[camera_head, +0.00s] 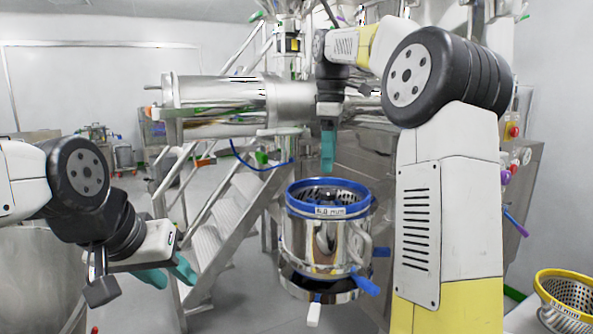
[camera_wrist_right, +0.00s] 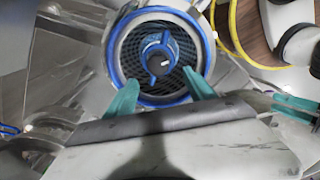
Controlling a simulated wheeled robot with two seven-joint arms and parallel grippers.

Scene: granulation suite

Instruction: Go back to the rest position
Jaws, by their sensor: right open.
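My right gripper (camera_head: 328,152) hangs pointing down just above the steel mill housing (camera_head: 318,240) with a blue rim. In the right wrist view my right gripper (camera_wrist_right: 163,94) shows its two teal fingers apart and nothing between them; the blue-rimmed perforated screen (camera_wrist_right: 183,50) with a blue hub lies beyond the fingertips. My left gripper (camera_head: 168,274) is at the lower left, apart from the housing. Its teal fingers are spread and empty.
A yellow-rimmed perforated basket (camera_head: 568,291) stands at the lower right. Metal stairs (camera_head: 225,212) rise behind the housing on the left, and a large horizontal steel cylinder (camera_head: 225,100) lies behind. Open grey floor shows at the left.

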